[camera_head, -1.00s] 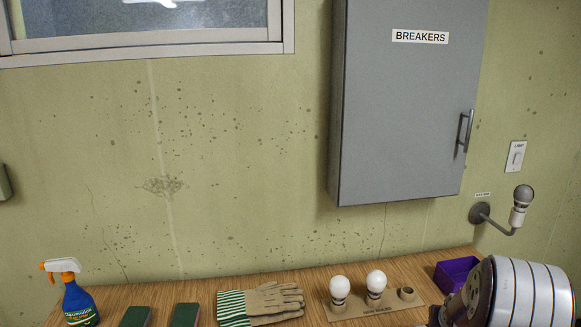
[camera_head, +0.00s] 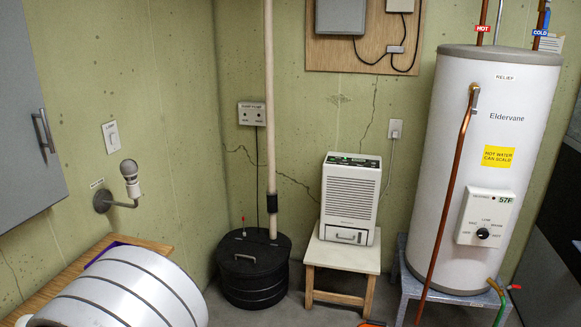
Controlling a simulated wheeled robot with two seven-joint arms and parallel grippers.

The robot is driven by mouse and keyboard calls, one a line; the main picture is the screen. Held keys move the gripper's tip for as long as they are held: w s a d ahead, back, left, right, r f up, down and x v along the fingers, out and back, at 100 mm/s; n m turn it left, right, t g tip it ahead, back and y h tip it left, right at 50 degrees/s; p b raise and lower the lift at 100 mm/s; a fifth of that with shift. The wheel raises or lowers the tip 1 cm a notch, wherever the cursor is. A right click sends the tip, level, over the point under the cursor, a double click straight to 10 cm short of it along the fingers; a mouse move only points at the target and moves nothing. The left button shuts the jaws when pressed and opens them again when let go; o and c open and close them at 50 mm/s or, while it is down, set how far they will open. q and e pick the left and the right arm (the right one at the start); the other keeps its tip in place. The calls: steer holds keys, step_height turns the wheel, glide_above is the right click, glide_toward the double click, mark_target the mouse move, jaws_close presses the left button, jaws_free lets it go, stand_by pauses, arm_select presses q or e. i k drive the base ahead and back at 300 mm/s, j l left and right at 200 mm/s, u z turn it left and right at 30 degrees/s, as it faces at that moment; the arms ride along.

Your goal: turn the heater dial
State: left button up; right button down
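The water heater (camera_head: 483,140) is a tall white tank at the right. A white control panel (camera_head: 465,232) sits low on its front, with a display reading 57F and a small red light. The heater dial (camera_head: 483,234) is a small dark round knob on this panel, with small labels around it. Its pointer setting is too small to tell.
A copper pipe (camera_head: 452,200) runs down just left of the panel. The tank stands on a grey stand (camera_head: 412,278). A dehumidifier (camera_head: 350,200) on a wooden stool (camera_head: 340,257) and a black lidded sump (camera_head: 255,270) stand left. A worktable (camera_head: 60,285) is lower left.

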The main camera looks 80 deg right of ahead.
mark_target(482, 234)
steer(key=z, duration=3.6)
